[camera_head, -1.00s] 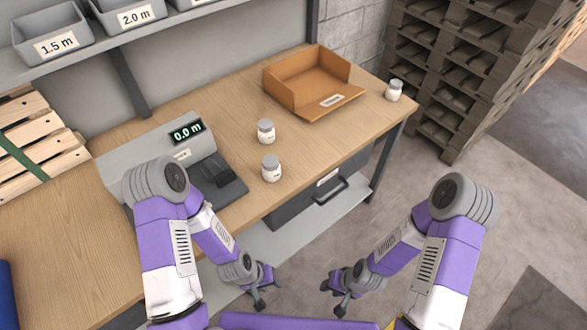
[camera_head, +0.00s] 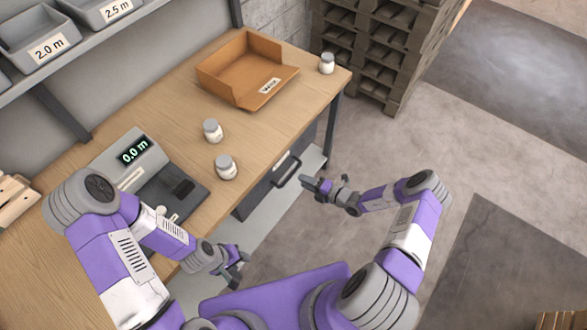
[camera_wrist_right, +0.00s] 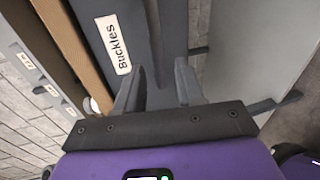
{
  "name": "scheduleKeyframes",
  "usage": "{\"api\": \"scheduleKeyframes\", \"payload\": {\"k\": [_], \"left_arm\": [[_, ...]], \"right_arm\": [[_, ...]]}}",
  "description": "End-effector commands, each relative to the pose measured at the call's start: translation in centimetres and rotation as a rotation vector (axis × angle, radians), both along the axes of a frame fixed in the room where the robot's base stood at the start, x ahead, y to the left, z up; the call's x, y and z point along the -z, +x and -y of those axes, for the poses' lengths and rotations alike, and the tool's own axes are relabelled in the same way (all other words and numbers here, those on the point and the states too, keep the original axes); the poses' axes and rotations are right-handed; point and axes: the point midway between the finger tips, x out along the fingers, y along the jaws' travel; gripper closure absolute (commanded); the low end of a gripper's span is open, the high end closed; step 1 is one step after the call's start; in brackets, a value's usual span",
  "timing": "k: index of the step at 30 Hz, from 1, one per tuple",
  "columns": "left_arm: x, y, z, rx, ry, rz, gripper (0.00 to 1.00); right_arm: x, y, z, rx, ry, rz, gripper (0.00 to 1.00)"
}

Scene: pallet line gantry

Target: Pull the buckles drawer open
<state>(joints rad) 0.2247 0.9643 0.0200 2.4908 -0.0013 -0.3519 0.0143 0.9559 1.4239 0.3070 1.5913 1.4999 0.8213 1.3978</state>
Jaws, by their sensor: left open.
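The buckles drawer (camera_head: 254,198) is a dark grey drawer under the workbench, and it looks shut. Its dark bar handle (camera_head: 287,172) sticks out from the front. In the right wrist view the drawer front (camera_wrist_right: 112,12) carries a white "Buckles" label (camera_wrist_right: 113,45). My right gripper (camera_head: 312,184) is just in front of the handle. In the right wrist view its two fingers (camera_wrist_right: 158,72) are spread apart and point at the drawer front; I cannot tell whether they touch the handle. My left gripper (camera_head: 240,268) is open and empty, low in front of the bench.
The wooden workbench (camera_head: 190,72) carries a scale (camera_head: 125,150), two white jars (camera_head: 212,131) near its middle, an orange tray (camera_head: 225,78) and another jar (camera_head: 327,63) at the far corner. Stacked pallets (camera_head: 385,40) stand behind.

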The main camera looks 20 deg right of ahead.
Motion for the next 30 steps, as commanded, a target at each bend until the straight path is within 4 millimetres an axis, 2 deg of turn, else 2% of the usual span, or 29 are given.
{"api": "scheduleKeyframes", "payload": {"k": [2, 4, 12, 18, 28, 30], "left_arm": [[-0.1, 0.0, 0.0, 0.0, 0.0, 0.0, 0.57], [0.0, 0.0, 0.0, 0.0, 0.0, 0.0, 0.57], [0.7, 0.0, 0.0, 0.0, 0.0, 0.0, 0.57], [1.0, 0.0, 0.0, 0.0, 0.0, 0.0, 0.57], [1.0, 0.0, 0.0, 0.0, 0.0, 0.0, 0.57], [1.0, 0.0, 0.0, 0.0, 0.0, 0.0, 0.57]], "right_arm": [[-0.2, 0.8, 0.9, 0.054, 0.041, -0.007, 0.62], [0.0, 1.3, 0.8, 0.067, 0.054, -0.009, 0.62], [0.9, 4.6, -1.7, 0.065, 0.052, -0.008, 0.62], [1.3, 6.2, -3.0, 0.062, 0.049, -0.009, 0.62], [1.3, 6.5, -3.3, 0.063, 0.05, -0.01, 0.62], [1.3, 6.5, -3.3, 0.063, 0.049, -0.009, 0.72]]}}
